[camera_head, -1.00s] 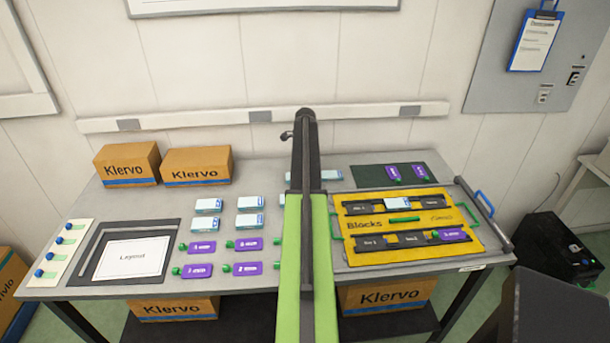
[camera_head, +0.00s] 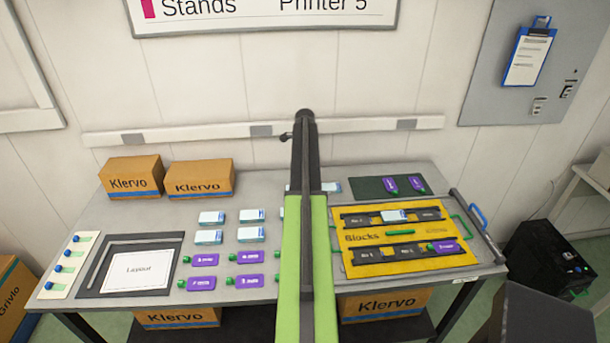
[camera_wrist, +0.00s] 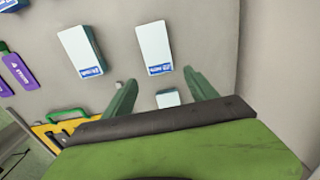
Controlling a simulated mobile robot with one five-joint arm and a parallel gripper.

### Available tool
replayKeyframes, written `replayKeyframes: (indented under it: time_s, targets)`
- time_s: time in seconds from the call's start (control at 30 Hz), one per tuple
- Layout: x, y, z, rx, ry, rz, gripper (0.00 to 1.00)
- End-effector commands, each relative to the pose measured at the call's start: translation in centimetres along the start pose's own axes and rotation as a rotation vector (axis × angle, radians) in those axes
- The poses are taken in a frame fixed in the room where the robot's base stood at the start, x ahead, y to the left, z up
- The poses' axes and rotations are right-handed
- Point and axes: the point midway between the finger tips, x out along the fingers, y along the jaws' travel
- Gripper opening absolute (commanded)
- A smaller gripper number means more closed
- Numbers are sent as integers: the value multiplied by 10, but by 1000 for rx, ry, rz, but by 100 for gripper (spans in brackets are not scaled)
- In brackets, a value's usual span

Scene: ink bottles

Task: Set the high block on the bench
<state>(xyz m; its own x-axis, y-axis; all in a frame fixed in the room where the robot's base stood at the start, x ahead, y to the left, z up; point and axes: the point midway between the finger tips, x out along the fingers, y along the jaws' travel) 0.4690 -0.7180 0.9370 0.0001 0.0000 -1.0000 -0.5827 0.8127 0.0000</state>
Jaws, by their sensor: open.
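Several white blocks with blue labels stand on the grey bench (camera_head: 262,183), such as one left of my arm (camera_head: 251,215). Another (camera_head: 331,187) is partly hidden behind my arm. One more white block (camera_head: 397,216) lies in the yellow Blocks tray (camera_head: 375,266). I cannot tell which is the high block. In the wrist view my gripper (camera_wrist: 160,78) is open, with its green fingers apart. A small white block (camera_wrist: 168,98) shows between the fingers, and two larger ones (camera_wrist: 80,50) (camera_wrist: 154,47) lie beyond them. My arm hides my gripper in the head view.
Purple tags (camera_head: 247,257) lie on the bench left of my arm, beside a dark-framed Layout sheet (camera_head: 139,272). A dark green mat (camera_head: 366,187) holds two purple tags. Klervo cartons (camera_head: 200,180) stand at the back left. A wall rail (camera_head: 190,133) runs behind the bench.

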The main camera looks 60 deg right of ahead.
Motion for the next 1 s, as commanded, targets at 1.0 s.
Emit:
replayKeyframes:
  time_s: [1.0]
  targets:
    - [-61, 133, 261, -829, 0, 0, 67]
